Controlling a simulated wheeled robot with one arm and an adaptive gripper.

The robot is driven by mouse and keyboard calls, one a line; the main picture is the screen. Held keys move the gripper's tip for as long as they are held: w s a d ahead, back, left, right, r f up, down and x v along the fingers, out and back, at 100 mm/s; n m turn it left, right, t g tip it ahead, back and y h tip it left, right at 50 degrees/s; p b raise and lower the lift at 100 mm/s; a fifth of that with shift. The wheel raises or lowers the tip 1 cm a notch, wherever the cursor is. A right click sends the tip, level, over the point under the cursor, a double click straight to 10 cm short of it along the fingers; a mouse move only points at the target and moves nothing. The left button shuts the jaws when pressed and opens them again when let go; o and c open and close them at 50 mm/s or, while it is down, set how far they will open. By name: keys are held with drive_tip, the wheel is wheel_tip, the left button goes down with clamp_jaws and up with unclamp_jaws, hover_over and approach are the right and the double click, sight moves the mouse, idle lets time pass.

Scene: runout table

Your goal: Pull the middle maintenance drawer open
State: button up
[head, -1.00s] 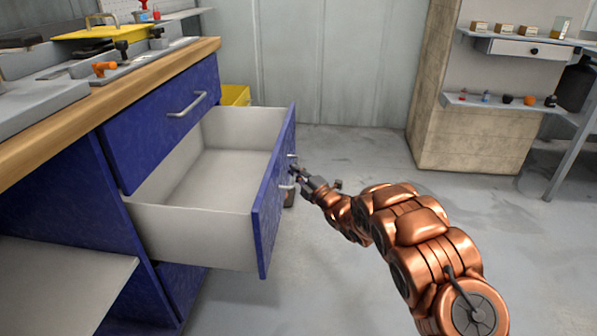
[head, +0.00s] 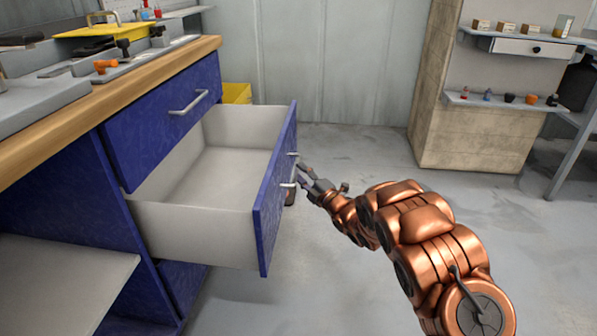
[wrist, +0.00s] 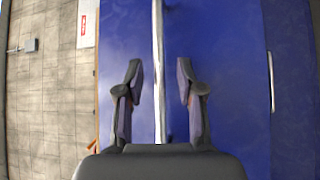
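The middle drawer (head: 190,232) of the blue cabinet stands far out, and its pale inside looks empty. Its blue front (head: 268,210) carries a silver bar handle (head: 290,184). My gripper (head: 303,174) is just to the right of that handle in the head view. In the wrist view my gripper (wrist: 158,85) has its two fingers spread, with the silver handle (wrist: 158,40) running between them and a gap on each side. The fingers hold nothing. Whether the fingertips still reach around the bar is hard to tell.
The closed upper drawer (head: 160,120) sits under the wooden worktop (head: 120,88). Another handle (wrist: 270,80) shows at the right in the wrist view. A wall unit with shelves (head: 500,102) stands at the back right. The grey floor (head: 340,270) beside the drawer is clear.

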drive_tip(key=v, duration=0.9)
drive_tip(key=shift+s, duration=0.25)
drive_tip(key=shift+d, duration=0.15)
drive_tip(key=shift+r, duration=0.1)
drive_tip(key=d+r+m+g+h+p, duration=0.1)
drive_tip(key=d+r+m+h+p, duration=1.05)
drive_tip(key=d+r, duration=0.65)
drive_tip(key=s+d+r+m+g+h+p, duration=0.2)
drive_tip(key=s+d+r+m+p, duration=0.1)
drive_tip(key=s+r+p, duration=0.35)
drive_tip(key=s+d+r+m+g+h+p, duration=0.2)
drive_tip(key=s+d+r+g+p, duration=0.1)
drive_tip(key=s+r+p, duration=0.3)
drive_tip(key=s+a+r+m+g+y+p, duration=0.1)
drive_tip(key=s+r+p, duration=0.4)
drive_tip(key=s, duration=0.9)
drive_tip(key=s+a+r+m+g+p, duration=0.4)
drive_tip(key=s+a+r+g+p, duration=0.1)
drive_tip(key=s, duration=0.8)
drive_tip(key=s+a+r+m+g+y+p, duration=0.1)
drive_tip(key=s+a+r+m+g+p, duration=0.2)
drive_tip(key=s, duration=1.1)
wheel_tip(320, 180, up, 2)
drive_tip(key=shift+s+r+g+y+p, duration=0.2)
drive_tip(key=shift+s+g+y+p, duration=0.15)
drive_tip(key=shift+g+p, duration=0.5)
